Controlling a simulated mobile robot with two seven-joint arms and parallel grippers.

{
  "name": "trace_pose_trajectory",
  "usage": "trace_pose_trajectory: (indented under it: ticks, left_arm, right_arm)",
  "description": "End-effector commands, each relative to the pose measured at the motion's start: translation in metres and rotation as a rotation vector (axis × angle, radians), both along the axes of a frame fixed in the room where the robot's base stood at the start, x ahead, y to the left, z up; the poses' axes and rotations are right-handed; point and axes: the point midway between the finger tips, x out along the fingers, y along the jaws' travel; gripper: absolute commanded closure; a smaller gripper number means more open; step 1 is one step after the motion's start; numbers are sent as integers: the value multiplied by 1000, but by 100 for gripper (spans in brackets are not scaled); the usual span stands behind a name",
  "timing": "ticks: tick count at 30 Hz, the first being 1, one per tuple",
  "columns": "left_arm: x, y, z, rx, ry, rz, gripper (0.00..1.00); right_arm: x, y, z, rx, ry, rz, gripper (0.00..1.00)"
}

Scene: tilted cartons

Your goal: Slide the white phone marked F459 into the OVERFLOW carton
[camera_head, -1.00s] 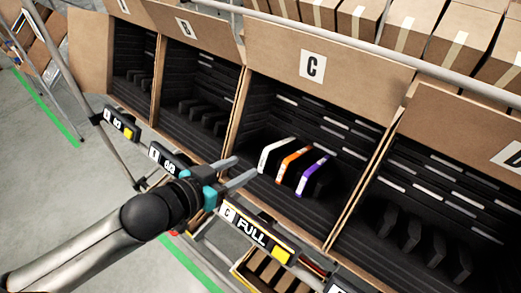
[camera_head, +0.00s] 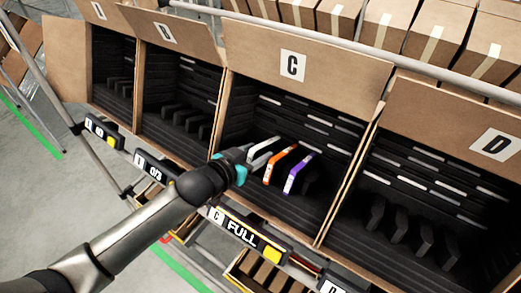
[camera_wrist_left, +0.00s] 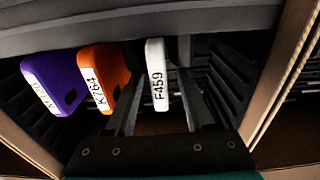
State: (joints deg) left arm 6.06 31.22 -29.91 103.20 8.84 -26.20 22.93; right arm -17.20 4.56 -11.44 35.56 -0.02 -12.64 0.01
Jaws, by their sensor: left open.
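The white phone F459 (camera_wrist_left: 156,75) stands upright in the wrist view, its label facing the camera. It also shows in the head view (camera_head: 264,149) as the leftmost of a short row in carton C (camera_head: 300,68). My left gripper (camera_head: 246,156) reaches into carton C at the white phone. In the wrist view the left gripper (camera_wrist_left: 160,58) is open, one finger on each side of the phone, with gaps visible. No carton marked OVERFLOW can be read in these views. My right gripper is not in view.
An orange phone K764 (camera_wrist_left: 104,75) stands close beside the left finger, with a purple phone (camera_wrist_left: 55,82) beyond it. A display reading FULL (camera_head: 243,232) is on the rail below carton C. Carton D (camera_head: 492,145) and other cartons with dark slots flank it.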

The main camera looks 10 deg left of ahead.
Motion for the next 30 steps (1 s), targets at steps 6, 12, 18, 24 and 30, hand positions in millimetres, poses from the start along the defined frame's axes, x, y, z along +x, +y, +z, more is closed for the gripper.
trace_pose_trajectory:
  ticks: [6,12,18,24,30]
  left_arm:
    - [15,-6,-7,0,1,0,46]
    - [19,-7,-9,0,1,0,46]
    - [19,-8,-9,0,1,0,46]
    - [19,-7,-9,0,1,0,69]
    - [19,-7,-9,0,1,0,91]
  right_arm:
    - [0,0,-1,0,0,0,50]
    - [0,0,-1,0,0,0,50]
    - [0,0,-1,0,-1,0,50]
    - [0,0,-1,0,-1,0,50]
    - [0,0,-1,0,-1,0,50]
